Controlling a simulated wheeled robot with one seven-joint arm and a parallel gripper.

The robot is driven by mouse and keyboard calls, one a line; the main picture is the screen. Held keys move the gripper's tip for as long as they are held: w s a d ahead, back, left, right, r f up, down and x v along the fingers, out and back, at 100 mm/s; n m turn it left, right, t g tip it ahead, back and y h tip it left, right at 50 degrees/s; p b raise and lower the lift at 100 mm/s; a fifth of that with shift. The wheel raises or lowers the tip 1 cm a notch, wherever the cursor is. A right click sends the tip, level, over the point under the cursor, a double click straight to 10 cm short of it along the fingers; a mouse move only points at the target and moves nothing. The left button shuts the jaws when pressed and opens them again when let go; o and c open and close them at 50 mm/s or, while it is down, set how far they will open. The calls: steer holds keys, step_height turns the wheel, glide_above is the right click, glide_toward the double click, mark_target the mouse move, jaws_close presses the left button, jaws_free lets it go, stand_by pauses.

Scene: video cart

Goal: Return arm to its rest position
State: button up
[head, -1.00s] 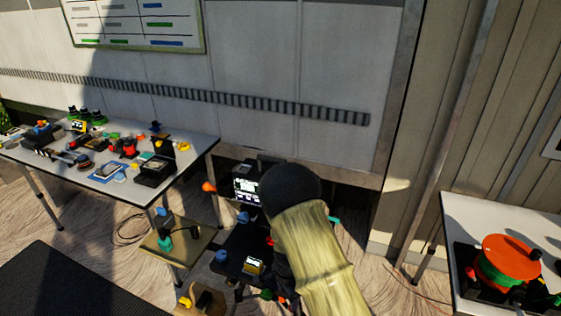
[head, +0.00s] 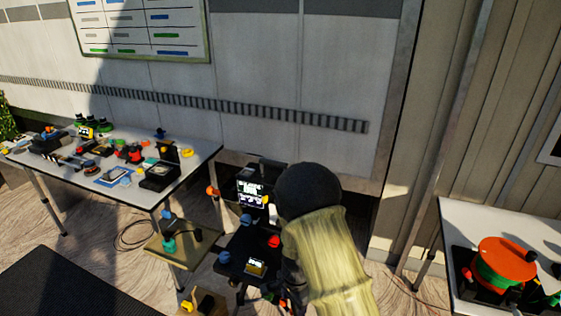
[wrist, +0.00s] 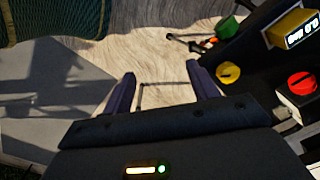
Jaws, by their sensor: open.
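My gripper (wrist: 164,88) shows in the wrist view with its two dark purple fingers spread apart and nothing between them. Pale wood-grain floor lies behind the fingers. In the head view my arm, with a black round joint and a pale yellow link, reaches down in front of the cart and hides the gripper. The black video cart (head: 232,262) stands left of the arm, with a lit monitor (head: 251,194) and a small yellow-framed display (head: 256,267). In the wrist view that yellow display (wrist: 294,29) is at upper right, apart from the fingers.
A white table (head: 120,196) crowded with small devices stands at left. Another white table (head: 470,215) at right carries an orange and green reel (head: 503,262). A low beige shelf (head: 178,250) is beside the cart. A red knob (wrist: 301,83) and a yellow knob (wrist: 228,73) are right of the gripper.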

steer(key=s+d+r+n+t, duration=0.1)
steer(key=s+d+r+n, duration=0.4)
steer(key=r, duration=0.5)
steer(key=s+d+r+n+t, duration=0.1)
steer(key=s+d+r+n, duration=0.5)
steer(key=r, duration=0.5)
steer(key=shift+s+d, duration=0.35)
steer(key=shift+s, duration=0.5)
steer(key=shift+r, duration=0.1)
stand_by(1.7)
